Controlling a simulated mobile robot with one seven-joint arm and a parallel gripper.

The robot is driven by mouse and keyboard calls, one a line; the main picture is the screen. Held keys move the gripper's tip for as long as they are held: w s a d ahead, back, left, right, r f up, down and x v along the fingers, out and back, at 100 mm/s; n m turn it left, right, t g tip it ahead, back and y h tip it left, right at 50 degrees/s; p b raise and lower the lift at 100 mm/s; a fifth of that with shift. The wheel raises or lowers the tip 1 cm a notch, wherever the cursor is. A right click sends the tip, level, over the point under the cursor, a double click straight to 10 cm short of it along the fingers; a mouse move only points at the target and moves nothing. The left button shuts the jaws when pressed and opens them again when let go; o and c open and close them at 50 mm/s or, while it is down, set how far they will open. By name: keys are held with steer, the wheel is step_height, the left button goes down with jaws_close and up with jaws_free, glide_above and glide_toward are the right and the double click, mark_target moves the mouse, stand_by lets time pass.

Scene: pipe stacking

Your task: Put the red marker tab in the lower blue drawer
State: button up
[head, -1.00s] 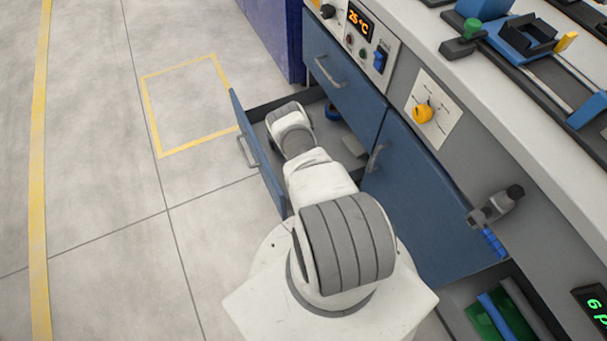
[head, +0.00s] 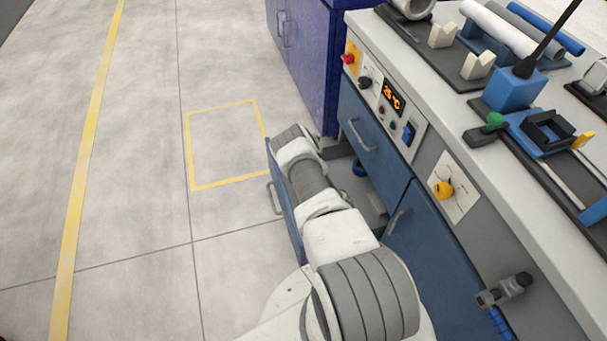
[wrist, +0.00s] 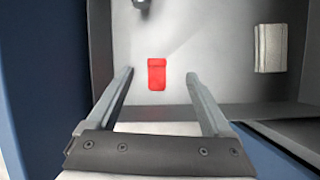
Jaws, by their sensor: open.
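The lower blue drawer (head: 286,207) is pulled open below the upper drawer in the head view, and my arm reaches over and into it. The red marker tab (wrist: 156,78) lies on the grey drawer floor in the wrist view, flat and apart from both fingers. My gripper (wrist: 159,73) is open, with one finger to each side of the tab in the picture and nothing touching it. The drawer's blue front (wrist: 40,75) shows at the left of the wrist view. In the head view my arm hides the gripper and the tab.
A pale block (wrist: 270,48) lies at the right inside the drawer, and a dark round piece (wrist: 141,3) shows at the top edge. The closed upper drawer (head: 368,135) and a blue door (head: 440,245) flank the opening. Clear floor (head: 150,210) lies left.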

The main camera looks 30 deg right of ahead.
steer(key=w+r+m+h, duration=0.1)
steer(key=w+r+m, duration=0.2)
steer(key=w+r, duration=0.3)
steer(key=w+d+r+m, duration=0.1)
steer(key=w+r+m, duration=0.2)
steer(key=r, duration=0.6)
steer(key=w+r+m+h, duration=0.1)
steer(key=w+r+m, duration=0.2)
steer(key=w+r, duration=0.3)
steer(key=a+r+m+t, duration=0.1)
steer(key=a+r+m, duration=0.25)
steer(key=r, duration=0.75)
steer(key=a+r+m, duration=0.2)
steer(key=r+m, duration=0.2)
steer(key=r, duration=0.8)
steer(key=s+a+r+m+y, duration=0.1)
steer(key=s+a+r+m, duration=0.4)
steer(key=r, duration=0.5)
steer(key=s+a+r+m+y, duration=0.1)
steer(key=s+a+r+m, duration=0.3)
steer(key=s+a+r, duration=0.45)
steer(key=s+a+r+m, duration=0.3)
steer(key=s+a, duration=0.1)
steer(key=s, duration=0.4)
steer(key=s+a+r+m+y, duration=0.1)
steer(key=s+a+r+m, duration=0.2)
steer(key=s, duration=0.6)
steer(key=shift+a+r+m, duration=0.35)
steer(key=shift+a+r, duration=0.05)
steer(key=shift+r, duration=0.15)
